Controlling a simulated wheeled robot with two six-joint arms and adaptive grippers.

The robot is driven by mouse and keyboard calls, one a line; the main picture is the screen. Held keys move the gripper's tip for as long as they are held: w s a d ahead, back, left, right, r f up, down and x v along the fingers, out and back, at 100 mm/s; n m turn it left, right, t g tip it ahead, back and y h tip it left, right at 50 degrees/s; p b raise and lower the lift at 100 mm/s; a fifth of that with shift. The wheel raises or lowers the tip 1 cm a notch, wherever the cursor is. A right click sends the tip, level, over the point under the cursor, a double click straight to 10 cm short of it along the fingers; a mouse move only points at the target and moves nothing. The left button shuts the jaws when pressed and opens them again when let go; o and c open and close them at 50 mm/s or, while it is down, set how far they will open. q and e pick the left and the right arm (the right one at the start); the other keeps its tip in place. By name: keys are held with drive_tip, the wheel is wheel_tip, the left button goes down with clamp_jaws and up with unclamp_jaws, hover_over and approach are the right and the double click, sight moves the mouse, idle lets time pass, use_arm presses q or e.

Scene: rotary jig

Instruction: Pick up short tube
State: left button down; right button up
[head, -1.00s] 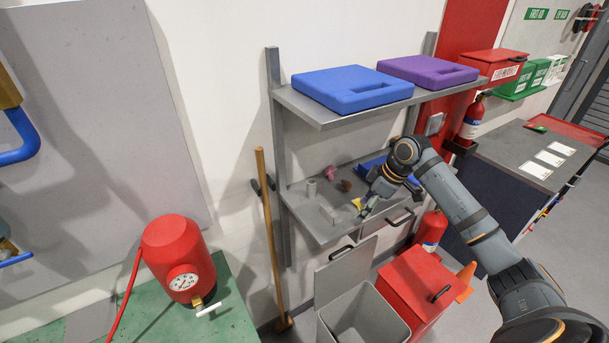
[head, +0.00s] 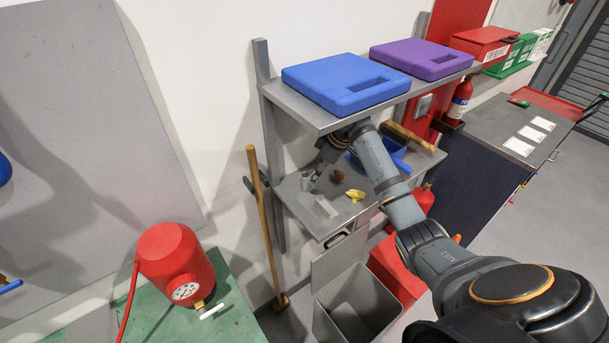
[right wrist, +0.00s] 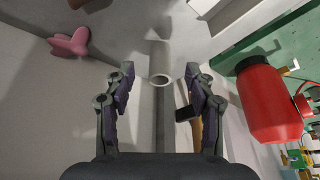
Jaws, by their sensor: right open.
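The short tube (head: 305,181) is light grey and stands upright near the left end of the lower shelf in the head view. In the right wrist view the tube (right wrist: 159,58) shows its round open end between and just beyond the fingertips. My right gripper (right wrist: 160,72) is open, one finger on each side of the tube, with gaps on both sides. In the head view the right gripper (head: 316,173) is under the upper shelf, close to the tube, and partly hidden. My left gripper is in neither view.
A pale piece (head: 325,208), a yellow piece (head: 355,195) and a blue dustpan (head: 395,157) are on the lower shelf (head: 345,214). The upper shelf, with a blue case (head: 345,82), is close above my arm. A pink piece (right wrist: 70,42) lies left in the wrist view.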

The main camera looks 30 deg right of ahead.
sight(307, 175)
drive_tip(key=shift+w+a+r, duration=0.2)
drive_tip(key=shift+w+a, duration=0.3)
drive_tip(key=shift+a, duration=0.05)
drive_tip(key=shift+w+a+f, duration=0.1)
drive_tip(key=shift+w+a, duration=0.05)
drive_tip(key=shift+f, duration=0.2)
drive_tip(key=p+x, duration=0.2)
drive_tip(key=x, duration=0.2)
drive_tip(key=shift+r, duration=0.1)
drive_tip(key=shift+w+a+f, duration=0.2)
drive_tip(key=shift+f, duration=0.3)
drive_tip(key=shift+c, duration=0.4)
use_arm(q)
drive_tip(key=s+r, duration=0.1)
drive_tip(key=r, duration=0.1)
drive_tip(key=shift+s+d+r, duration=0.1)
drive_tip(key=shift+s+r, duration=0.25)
use_arm(e)
clamp_jaws()
drive_tip(key=shift+d+r, duration=0.1)
